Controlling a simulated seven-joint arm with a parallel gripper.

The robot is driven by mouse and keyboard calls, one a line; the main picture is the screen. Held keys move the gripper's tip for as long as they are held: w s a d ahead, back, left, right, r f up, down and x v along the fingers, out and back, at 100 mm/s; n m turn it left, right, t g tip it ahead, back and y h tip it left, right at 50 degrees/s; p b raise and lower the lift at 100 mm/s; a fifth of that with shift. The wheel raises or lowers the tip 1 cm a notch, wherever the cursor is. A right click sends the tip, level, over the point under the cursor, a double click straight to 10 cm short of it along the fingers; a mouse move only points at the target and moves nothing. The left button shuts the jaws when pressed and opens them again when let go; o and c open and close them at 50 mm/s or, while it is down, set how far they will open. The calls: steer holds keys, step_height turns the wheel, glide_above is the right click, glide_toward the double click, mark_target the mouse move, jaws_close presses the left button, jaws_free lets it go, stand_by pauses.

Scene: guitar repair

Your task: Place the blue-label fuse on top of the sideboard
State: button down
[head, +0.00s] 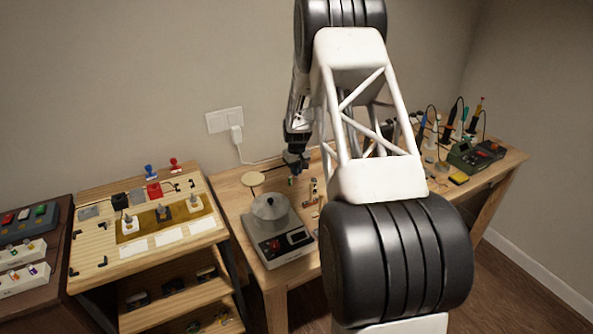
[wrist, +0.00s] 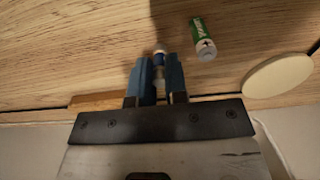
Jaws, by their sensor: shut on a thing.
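In the wrist view my gripper (wrist: 159,72) is shut on a small fuse (wrist: 159,57) with a metal end cap and a blue band, held between its two blue fingers. In the head view my gripper (head: 294,162) is low over the back of the light wooden workbench (head: 232,190); the fuse is too small to make out there. A dark brown cabinet (head: 62,225) at the far left and a light wooden shelf unit (head: 95,222) beside it are in view; I cannot tell for sure which is the sideboard.
Stamps, cards and small parts cover much of the shelf unit's top. Boxed devices (head: 27,222) crowd the cabinet.

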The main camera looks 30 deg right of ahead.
steer(key=shift+f, duration=0.15)
steer(key=c, duration=1.4)
jaws_free()
step_height(320, 180, up, 12)
steer(key=shift+r, duration=0.15)
